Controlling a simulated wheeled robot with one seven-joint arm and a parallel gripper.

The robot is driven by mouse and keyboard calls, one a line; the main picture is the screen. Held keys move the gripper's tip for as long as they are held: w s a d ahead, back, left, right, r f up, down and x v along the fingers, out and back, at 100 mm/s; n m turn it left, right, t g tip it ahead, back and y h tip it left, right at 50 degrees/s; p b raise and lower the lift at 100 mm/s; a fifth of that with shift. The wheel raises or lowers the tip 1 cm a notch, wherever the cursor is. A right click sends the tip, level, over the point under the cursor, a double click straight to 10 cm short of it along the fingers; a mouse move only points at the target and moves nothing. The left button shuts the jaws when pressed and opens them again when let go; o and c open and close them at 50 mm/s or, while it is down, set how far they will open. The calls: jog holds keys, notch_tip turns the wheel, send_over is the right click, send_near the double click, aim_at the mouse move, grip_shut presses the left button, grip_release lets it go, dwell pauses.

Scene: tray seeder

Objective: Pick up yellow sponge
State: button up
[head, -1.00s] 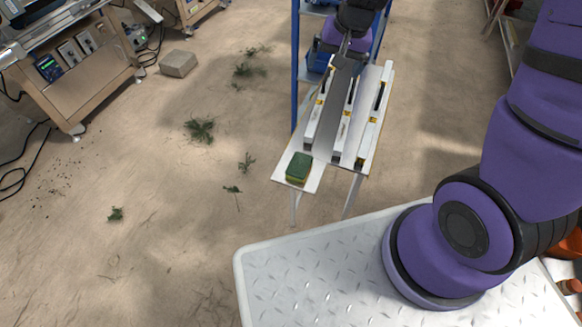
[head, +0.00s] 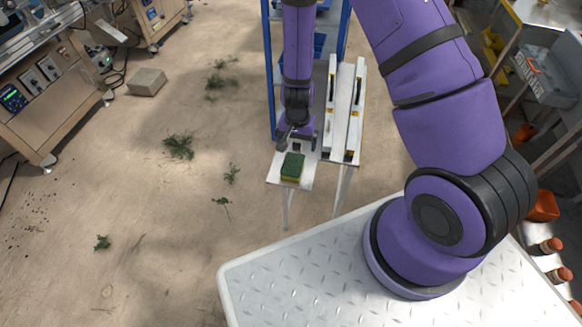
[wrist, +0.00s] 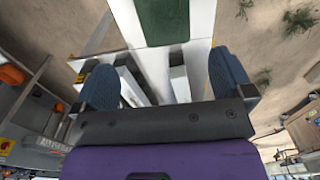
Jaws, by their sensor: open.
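The yellow sponge (head: 292,167) shows a green top and a thin yellow side. It lies flat on the near end of a narrow white stand (head: 305,180). In the wrist view the green top of the sponge (wrist: 162,20) is at the top edge and partly cut off. My gripper (head: 296,138) is just beyond the sponge in the head view. In the wrist view its blue-grey fingers are spread wide and my gripper (wrist: 165,75) is empty. The sponge is ahead of the fingertips, not between them.
White rails (head: 355,110) run along the stand to the right of my gripper. A blue frame (head: 268,70) stands behind the stand. A grey block (head: 147,82) and several green plant clumps (head: 179,146) lie on the floor to the left.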

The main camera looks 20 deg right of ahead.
aim_at(293, 162)
notch_tip(293, 162, down, 4)
jog(key=shift+a+f, duration=0.1)
jog(key=f, duration=0.3)
jog(key=a+f, duration=0.1)
jog(key=shift+s+f, duration=0.2)
jog(key=shift+s, duration=0.1)
jog(key=shift+f, duration=0.4)
jog(key=c, duration=1.1)
jog(key=shift+o, duration=0.2)
jog(key=shift+r, duration=0.1)
